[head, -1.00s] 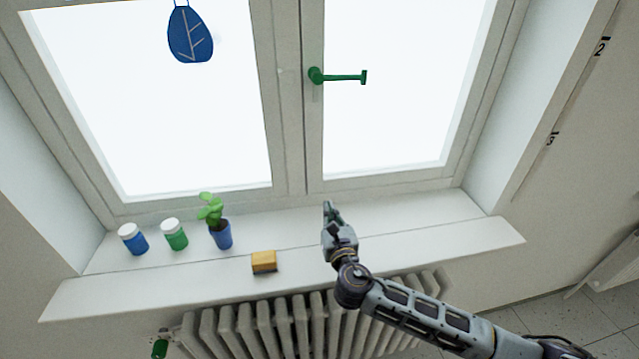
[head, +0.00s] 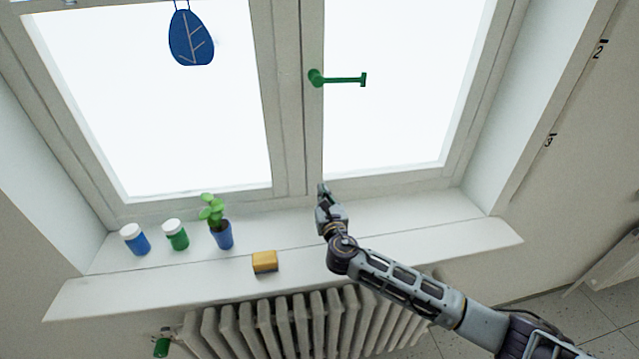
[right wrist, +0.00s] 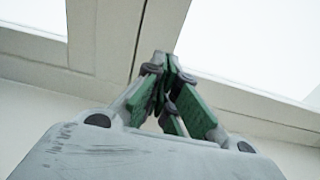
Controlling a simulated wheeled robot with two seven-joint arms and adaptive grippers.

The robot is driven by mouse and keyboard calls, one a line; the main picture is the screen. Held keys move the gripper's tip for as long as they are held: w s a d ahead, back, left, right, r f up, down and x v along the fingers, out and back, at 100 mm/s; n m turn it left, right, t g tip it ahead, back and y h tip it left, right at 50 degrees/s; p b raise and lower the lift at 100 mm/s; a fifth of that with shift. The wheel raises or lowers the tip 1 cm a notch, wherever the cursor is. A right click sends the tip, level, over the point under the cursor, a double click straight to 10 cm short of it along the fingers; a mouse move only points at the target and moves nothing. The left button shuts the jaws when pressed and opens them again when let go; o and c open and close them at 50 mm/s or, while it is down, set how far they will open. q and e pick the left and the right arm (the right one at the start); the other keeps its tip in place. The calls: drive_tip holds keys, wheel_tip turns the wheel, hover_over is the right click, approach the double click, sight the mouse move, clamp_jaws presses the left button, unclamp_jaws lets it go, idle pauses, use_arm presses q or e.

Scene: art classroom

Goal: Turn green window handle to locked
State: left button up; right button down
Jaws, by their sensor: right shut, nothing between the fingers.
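The green window handle (head: 340,79) is on the window's middle frame in the head view. Its lever points to the right, roughly horizontal, with a short crosspiece at the end. My right gripper (head: 322,188) is below the handle, near the bottom of the window frame and above the sill, well apart from the handle. In the right wrist view its green-padded fingers (right wrist: 168,58) are shut with nothing between them. The handle does not show in the right wrist view. My left gripper is not in view.
On the sill (head: 120,287) stand a blue jar (head: 135,241), a green jar (head: 176,236), a potted plant (head: 222,236) and a yellow sponge-like block (head: 264,261). A radiator (head: 310,325) is below. A blue leaf ornament (head: 190,40) hangs at the left pane.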

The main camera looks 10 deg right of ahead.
sight(318, 178)
drive_tip(key=shift+w+a+p, duration=0.1)
drive_tip(key=shift+w+p, duration=0.3)
drive_tip(key=shift+w, duration=2.35)
drive_tip(key=shift+w, duration=0.1)
